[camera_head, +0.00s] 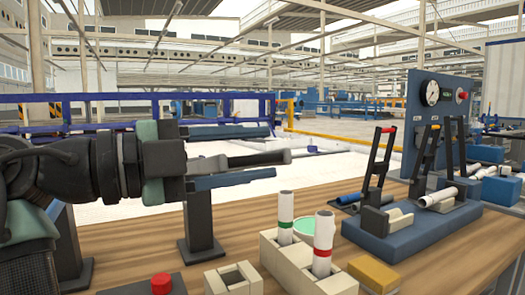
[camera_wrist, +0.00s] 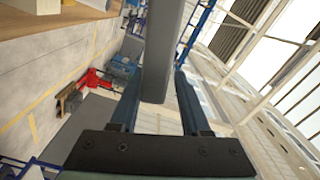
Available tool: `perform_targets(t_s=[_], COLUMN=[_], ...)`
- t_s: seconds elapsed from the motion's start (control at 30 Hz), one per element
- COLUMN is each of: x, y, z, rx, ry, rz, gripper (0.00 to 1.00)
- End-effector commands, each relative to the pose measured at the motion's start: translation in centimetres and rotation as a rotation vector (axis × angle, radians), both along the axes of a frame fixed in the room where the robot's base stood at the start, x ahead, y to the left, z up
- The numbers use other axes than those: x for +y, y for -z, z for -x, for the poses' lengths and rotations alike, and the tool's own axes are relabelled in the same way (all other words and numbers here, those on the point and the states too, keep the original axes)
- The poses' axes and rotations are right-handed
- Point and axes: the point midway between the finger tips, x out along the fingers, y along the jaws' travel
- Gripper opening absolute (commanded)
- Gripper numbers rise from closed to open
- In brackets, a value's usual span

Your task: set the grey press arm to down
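The grey press arm (camera_head: 245,160) is a dark grey bar with a lighter rounded end, roughly level, above a dark post (camera_head: 200,225) at left centre in the head view. My gripper (camera_head: 271,152) reaches in from the left with one blue finger above the bar and one below. The fingers are apart, with gaps to the bar visible in the head view. In the wrist view the grey bar (camera_wrist: 162,45) runs between the fingers of my gripper (camera_wrist: 157,78). Where the arm joins the post is hidden behind my gripper.
Two white pipes (camera_head: 323,245) with coloured bands stand in a beige block. A blue base (camera_head: 405,235) with upright levers and a blue gauge panel (camera_head: 420,100) stand at right. A red button (camera_head: 161,283) and a yellow block (camera_head: 374,273) are at the front.

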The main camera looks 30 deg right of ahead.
Motion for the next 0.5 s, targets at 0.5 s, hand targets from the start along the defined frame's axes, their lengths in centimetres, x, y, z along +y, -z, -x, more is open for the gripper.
perform_targets(t_s=[0.5], x=[3.7], y=[0.0], z=[0.1], rx=[0.001], ry=[0.0], rz=[0.0], gripper=[0.47])
